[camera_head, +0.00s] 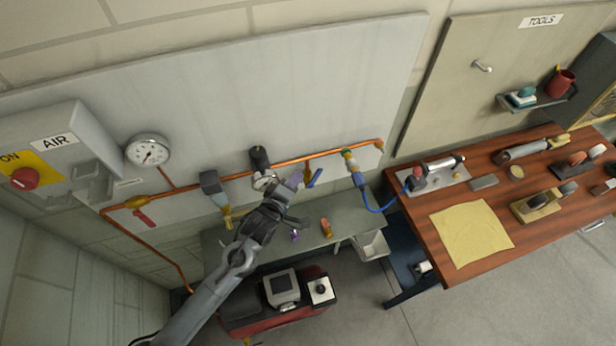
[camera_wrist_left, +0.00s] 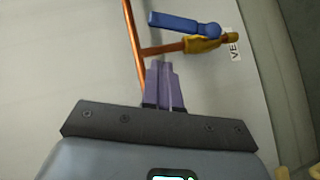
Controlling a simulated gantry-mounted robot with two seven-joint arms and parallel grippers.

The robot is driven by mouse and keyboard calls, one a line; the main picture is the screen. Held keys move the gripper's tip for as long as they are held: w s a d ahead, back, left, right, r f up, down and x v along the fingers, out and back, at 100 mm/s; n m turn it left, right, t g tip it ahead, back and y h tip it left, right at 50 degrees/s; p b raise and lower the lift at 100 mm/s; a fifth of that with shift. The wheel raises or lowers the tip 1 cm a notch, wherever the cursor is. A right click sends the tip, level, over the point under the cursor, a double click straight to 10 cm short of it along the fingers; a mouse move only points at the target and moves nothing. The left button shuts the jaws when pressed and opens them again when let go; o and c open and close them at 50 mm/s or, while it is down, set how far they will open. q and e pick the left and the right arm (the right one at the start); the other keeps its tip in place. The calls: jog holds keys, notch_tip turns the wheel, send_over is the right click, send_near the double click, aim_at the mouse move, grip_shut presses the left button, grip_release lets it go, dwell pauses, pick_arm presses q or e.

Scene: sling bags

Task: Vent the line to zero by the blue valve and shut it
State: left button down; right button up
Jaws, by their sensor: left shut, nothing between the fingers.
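The blue valve handle (camera_head: 314,177) is on a short branch below the copper pipe. In the left wrist view the blue handle (camera_wrist_left: 184,24) lies roughly along the branch, beside the brass valve body (camera_wrist_left: 212,43). My left gripper (camera_head: 294,180) is just left of the handle in the head view. Its purple fingertips (camera_wrist_left: 162,66) are shut together and empty, apart from the handle. The pressure gauge (camera_head: 148,150) is on the pipe at the left; its reading is too small to tell. My right gripper is in neither view.
A red-handled valve (camera_head: 145,217) and a grey filter unit (camera_head: 211,185) are on the line to the left. A blue hose (camera_head: 374,207) runs to the wooden bench (camera_head: 412,222). A grey shelf (camera_head: 345,226) with small items is below the pipe.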

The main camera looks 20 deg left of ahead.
aim_at(315, 179)
pick_arm(q)
jog(key=shift+w+d+f+p, duration=0.2)
jog(key=shift+w+d+f, duration=0.2)
jog(key=shift+w+d, duration=0.35)
jog(key=shift+w+d+f+p, duration=0.2)
jog(key=shift+w+d+f, duration=0.2)
jog(key=shift+w+d, duration=0.3)
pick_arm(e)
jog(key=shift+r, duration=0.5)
pick_arm(q)
jog(key=shift+w+d+r+m+g, duration=0.1)
jog(key=shift+d+m+g, duration=0.15)
jog(key=shift+m+g, duration=0.05)
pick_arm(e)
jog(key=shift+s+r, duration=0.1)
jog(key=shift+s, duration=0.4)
